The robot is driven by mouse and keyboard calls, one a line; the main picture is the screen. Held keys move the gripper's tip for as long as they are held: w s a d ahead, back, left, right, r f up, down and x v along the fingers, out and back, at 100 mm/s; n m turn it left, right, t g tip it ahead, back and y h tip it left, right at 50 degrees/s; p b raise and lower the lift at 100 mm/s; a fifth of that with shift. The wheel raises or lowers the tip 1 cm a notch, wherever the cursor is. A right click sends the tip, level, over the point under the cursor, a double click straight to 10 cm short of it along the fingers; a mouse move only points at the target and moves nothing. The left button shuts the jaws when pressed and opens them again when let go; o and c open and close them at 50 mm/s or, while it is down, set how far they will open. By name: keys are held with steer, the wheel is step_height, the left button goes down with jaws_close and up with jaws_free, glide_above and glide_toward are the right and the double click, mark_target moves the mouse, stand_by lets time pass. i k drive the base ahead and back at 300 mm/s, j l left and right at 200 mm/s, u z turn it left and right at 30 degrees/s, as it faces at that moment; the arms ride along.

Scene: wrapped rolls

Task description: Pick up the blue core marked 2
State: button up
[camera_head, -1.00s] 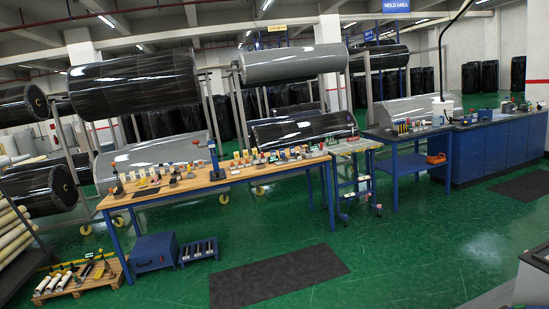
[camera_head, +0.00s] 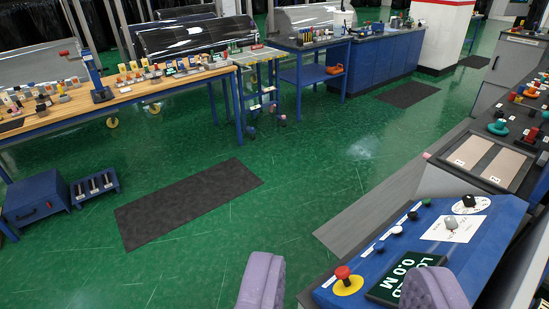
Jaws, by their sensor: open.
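My gripper (camera_head: 347,272) shows at the bottom edge as two purple padded fingers, wide apart with nothing held between them. I cannot make out a blue core marked 2 in this view. Many small items stand on the wooden-topped workbench (camera_head: 125,98) at the upper left, too small to read any marks. The bench is well ahead of my gripper, across the green floor.
A blue console (camera_head: 425,245) with knobs and a red button (camera_head: 343,272) is close at the lower right. A dark mat (camera_head: 188,204) lies on the open green floor. A blue box (camera_head: 36,198) and a small blue rack (camera_head: 95,187) stand at left.

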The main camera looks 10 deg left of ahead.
mark_target(192, 61)
steer(key=i+j+u, duration=1.1)
steer(key=i+u, duration=0.2)
steer(key=i+j+z, duration=0.1)
steer(key=i, duration=0.4)
steer(key=i+j+z, duration=0.1)
steer(key=i, duration=0.45)
steer(key=i+l+z, duration=0.15)
steer(key=i+z, duration=0.2)
steer(key=z, duration=0.15)
steer(key=i+z, duration=0.45)
steer(key=i+j+z, duration=0.1)
steer(key=i+z, duration=0.2)
steer(key=z, duration=0.2)
steer(key=i+z, duration=0.45)
steer(key=i, duration=0.55)
steer(key=i+u, duration=0.45)
steer(key=i+l+u, duration=0.25)
steer(key=u, duration=0.15)
steer(key=i+l+u, duration=0.3)
steer(key=u, duration=0.15)
steer(key=i+l+u, duration=0.65)
steer(key=l+u, duration=0.35)
steer(key=l, duration=0.15)
steer(key=i, duration=0.05)
